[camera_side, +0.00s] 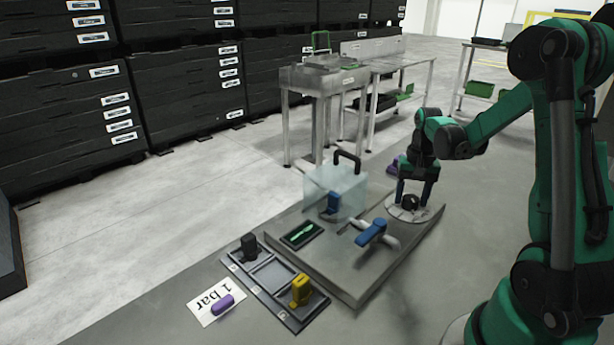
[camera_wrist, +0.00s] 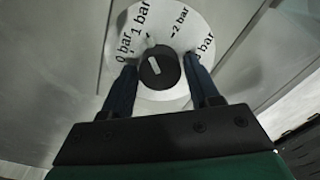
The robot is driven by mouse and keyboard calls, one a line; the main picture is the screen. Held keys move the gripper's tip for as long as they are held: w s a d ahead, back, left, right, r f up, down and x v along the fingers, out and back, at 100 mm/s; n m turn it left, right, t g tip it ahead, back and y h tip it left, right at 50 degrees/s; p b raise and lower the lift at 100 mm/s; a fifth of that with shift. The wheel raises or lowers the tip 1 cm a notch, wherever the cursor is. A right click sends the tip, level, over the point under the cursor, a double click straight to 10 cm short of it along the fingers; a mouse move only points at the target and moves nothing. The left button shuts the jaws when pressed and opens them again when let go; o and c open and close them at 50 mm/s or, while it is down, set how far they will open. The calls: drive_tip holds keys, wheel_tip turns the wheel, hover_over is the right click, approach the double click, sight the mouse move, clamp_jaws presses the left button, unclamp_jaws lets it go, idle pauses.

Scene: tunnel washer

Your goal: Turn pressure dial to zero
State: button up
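The pressure dial is a black round knob (camera_wrist: 158,69) with a white bar on its face, on a white disc (camera_wrist: 165,22). The disc reads 0 bar, 1 bar, 2 bar and a partly covered label, likely 3 bar, from left to right. The white bar slants up and left, roughly toward 1 bar. My gripper (camera_wrist: 160,64) is open, with one finger on each side of the knob and visible gaps. In the side view, my gripper (camera_side: 414,200) points down over the dial disc (camera_side: 396,212), with the knob (camera_side: 410,203) between its fingers.
The dial sits at the right corner of a grey plate (camera_side: 345,270). A blue-handled valve (camera_side: 372,232) and a clear box with a black handle (camera_side: 335,185) stand left of it.

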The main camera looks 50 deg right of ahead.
clamp_jaws()
drive_tip(key=n, duration=0.4)
drive_tip(key=shift+n, duration=2.5)
drive_tip(key=shift+o, duration=2.3)
unclamp_jaws()
